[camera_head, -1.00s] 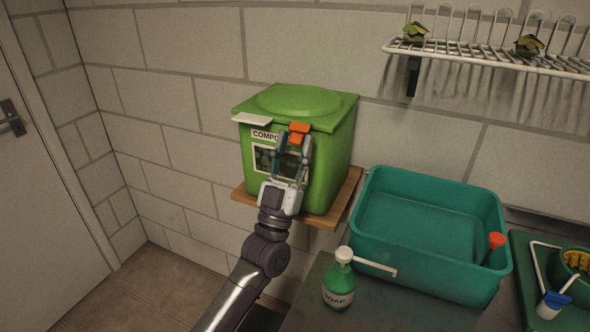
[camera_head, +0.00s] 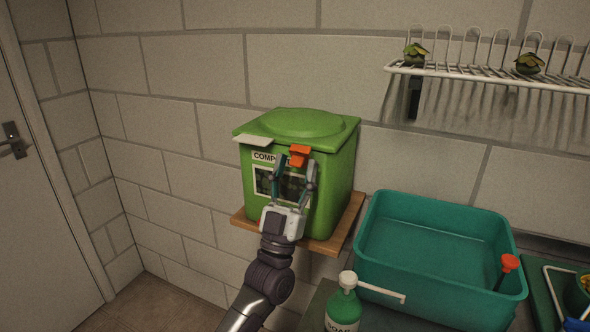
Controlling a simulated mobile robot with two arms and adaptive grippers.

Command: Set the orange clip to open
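The orange clip (camera_head: 299,155) sits at the front edge of the lid of the green compost bin (camera_head: 340,185). It hangs down a little over the bin's front face. My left gripper (camera_head: 296,172) is in front of the bin, just below the clip, with its fingers pointing up. The fingers are apart, one on each side below the clip, and nothing shows held between them. I cannot tell whether a fingertip touches the clip. The gripper hides part of the bin's label. My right gripper is not in view.
The bin stands on a wooden shelf (camera_head: 353,212) at the wall. To the right are a teal basin (camera_head: 440,277) and a green soap bottle (camera_head: 343,308) with a white spout. A white wire rack (camera_head: 480,75) hangs above. The space left of the bin is free.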

